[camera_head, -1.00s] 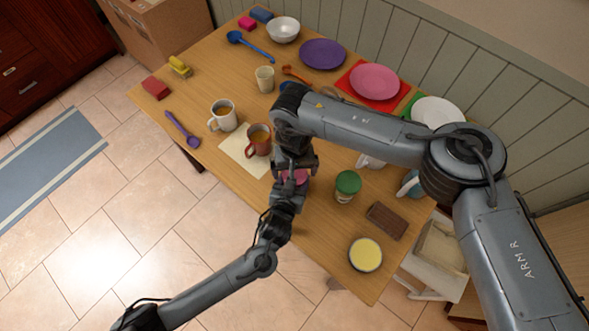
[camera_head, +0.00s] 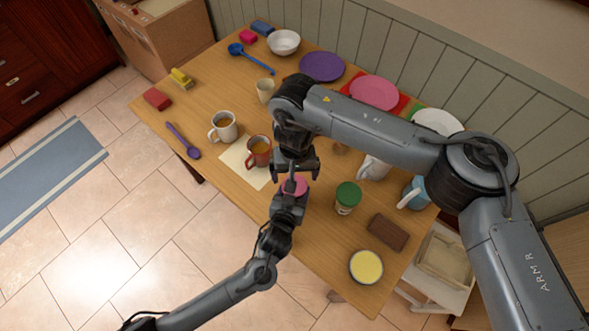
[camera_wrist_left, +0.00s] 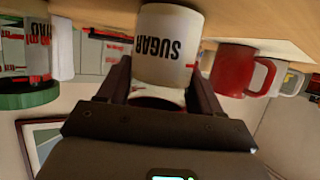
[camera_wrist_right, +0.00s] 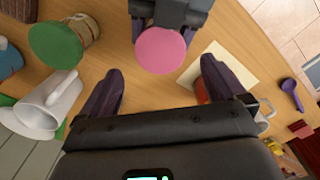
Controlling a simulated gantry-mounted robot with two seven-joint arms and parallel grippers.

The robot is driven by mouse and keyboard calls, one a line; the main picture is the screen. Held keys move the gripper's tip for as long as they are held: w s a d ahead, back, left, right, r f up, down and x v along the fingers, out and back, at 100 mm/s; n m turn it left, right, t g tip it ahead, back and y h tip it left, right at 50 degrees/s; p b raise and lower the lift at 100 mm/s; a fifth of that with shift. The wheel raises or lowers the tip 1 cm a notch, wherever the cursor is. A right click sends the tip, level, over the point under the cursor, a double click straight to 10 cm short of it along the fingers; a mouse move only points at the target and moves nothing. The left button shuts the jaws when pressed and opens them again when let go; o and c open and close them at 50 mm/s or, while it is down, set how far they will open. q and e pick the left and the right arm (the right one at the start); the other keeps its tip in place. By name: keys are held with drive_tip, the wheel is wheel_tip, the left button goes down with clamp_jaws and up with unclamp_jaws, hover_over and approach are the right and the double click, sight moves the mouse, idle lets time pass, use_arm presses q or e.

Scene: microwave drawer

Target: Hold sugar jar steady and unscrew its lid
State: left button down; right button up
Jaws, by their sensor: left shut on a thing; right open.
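The sugar jar (camera_wrist_left: 168,50) is white with SUGAR lettering and stands between my left gripper's fingers in the left wrist view. Its pink lid (camera_wrist_right: 160,50) faces up in the right wrist view, and a bit of it shows in the head view (camera_head: 294,185). My left gripper (camera_head: 290,197) is shut on the jar from the front side. My right gripper (camera_head: 295,172) is open above the jar. In the right wrist view its two fingers (camera_wrist_right: 160,88) stand apart, with the lid ahead of them and nothing between them.
A green-lidded jar (camera_head: 347,197) stands right of the sugar jar. A red mug (camera_head: 258,151) is on a cream mat (camera_head: 238,165) to the left. A white jug (camera_head: 373,167), a brown block (camera_head: 388,231) and a yellow-topped bowl (camera_head: 366,267) are to the right.

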drive_tip(key=shift+f, duration=2.8)
drive_tip(key=c, duration=0.9)
drive_tip(key=o, duration=1)
drive_tip(key=shift+c, duration=0.2)
drive_tip(key=shift+r, duration=2.3)
use_arm(q)
drive_tip(key=shift+c, duration=0.5)
unclamp_jaws()
drive_tip(key=shift+s, duration=0.15)
drive_tip(key=p+v, duration=0.2)
drive_tip(key=v, duration=0.8)
drive_tip(key=shift+s+a+r, duration=0.1)
drive_tip(key=shift+s+r, duration=0.05)
drive_tip(key=shift+s, duration=0.1)
drive_tip(key=shift+c, duration=0.3)
use_arm(e)
wheel_tip(320, 180, up, 2)
drive_tip(key=shift+r, duration=0.1)
